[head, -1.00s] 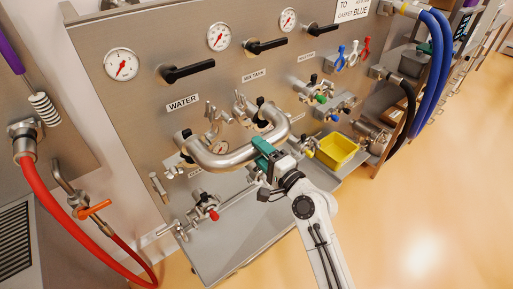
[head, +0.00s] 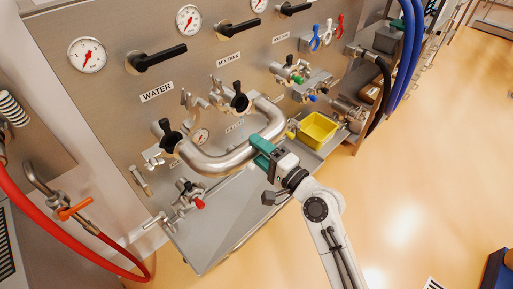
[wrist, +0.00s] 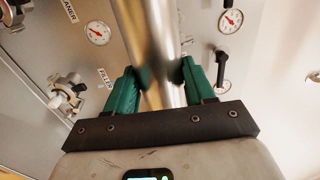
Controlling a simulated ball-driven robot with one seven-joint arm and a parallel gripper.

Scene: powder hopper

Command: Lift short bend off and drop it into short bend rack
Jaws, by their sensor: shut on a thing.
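The short bend (head: 222,163) is a shiny U-shaped steel pipe in front of the steel panel. My gripper (head: 262,155) has green fingers closed on its right part. In the wrist view the steel tube (wrist: 150,65) runs between my two green fingers (wrist: 155,78). The bend's two ends lie close to the black-faced left port (head: 171,140) and right port (head: 240,101); small offsets show, but I cannot tell whether they touch. I cannot pick out the short bend rack.
A yellow bin (head: 318,130) stands on the panel's lower shelf (head: 222,222). Valves with coloured handles and gauges cover the panel (head: 110,95). A red hose (head: 60,240) hangs at left, blue hoses (head: 408,60) at upper right. Open floor (head: 420,190) lies to the right.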

